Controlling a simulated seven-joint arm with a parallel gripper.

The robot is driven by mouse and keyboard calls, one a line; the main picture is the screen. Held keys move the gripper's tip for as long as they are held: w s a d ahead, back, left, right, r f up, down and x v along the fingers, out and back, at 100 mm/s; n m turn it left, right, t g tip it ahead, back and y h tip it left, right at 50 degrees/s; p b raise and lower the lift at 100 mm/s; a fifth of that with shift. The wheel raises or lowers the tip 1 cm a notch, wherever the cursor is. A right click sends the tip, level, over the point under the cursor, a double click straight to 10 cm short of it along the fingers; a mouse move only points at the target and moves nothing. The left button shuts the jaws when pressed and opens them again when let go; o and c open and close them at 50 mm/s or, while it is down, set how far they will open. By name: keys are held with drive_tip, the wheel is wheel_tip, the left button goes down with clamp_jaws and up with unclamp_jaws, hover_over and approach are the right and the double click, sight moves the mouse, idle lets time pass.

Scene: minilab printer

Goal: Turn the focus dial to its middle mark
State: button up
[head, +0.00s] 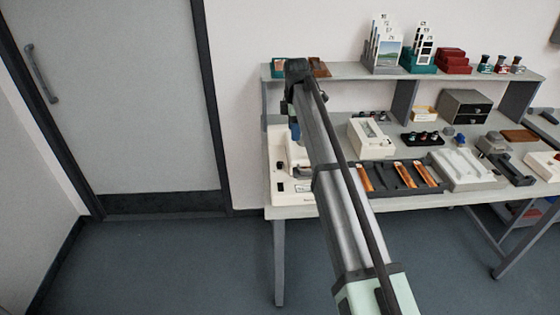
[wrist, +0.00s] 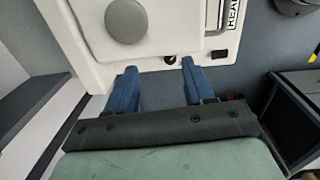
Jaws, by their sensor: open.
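A cream-white machine (head: 292,190) stands at the left end of the table, partly hidden behind my arm in the head view. The wrist view shows its front edge (wrist: 104,73) with a large round grey disc (wrist: 127,22) and a small dark knob (wrist: 169,59). I cannot tell for certain which one is the focus dial, and no middle mark is readable. My gripper (wrist: 159,66) is open, its blue fingers pointing at the front edge. The small knob shows in the gap between the fingertips; contact cannot be told. The disc lies beyond the left finger.
A black switch (wrist: 218,54) and a partly cut-off label (wrist: 233,14) are right of the small knob. A dark tray with orange strips (head: 403,177) and a white box (head: 371,139) stand right of my arm. A shelf (head: 345,72) runs above the table.

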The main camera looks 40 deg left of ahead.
sight(280, 163)
drive_tip(key=s+a+n, duration=0.1)
drive_tip(key=s+a, duration=0.2)
drive_tip(key=s, duration=0.1)
wheel_tip(280, 163, down, 13)
drive_tip(key=shift+w+r, duration=0.1)
idle(0.4)
clamp_jaws()
idle(0.5)
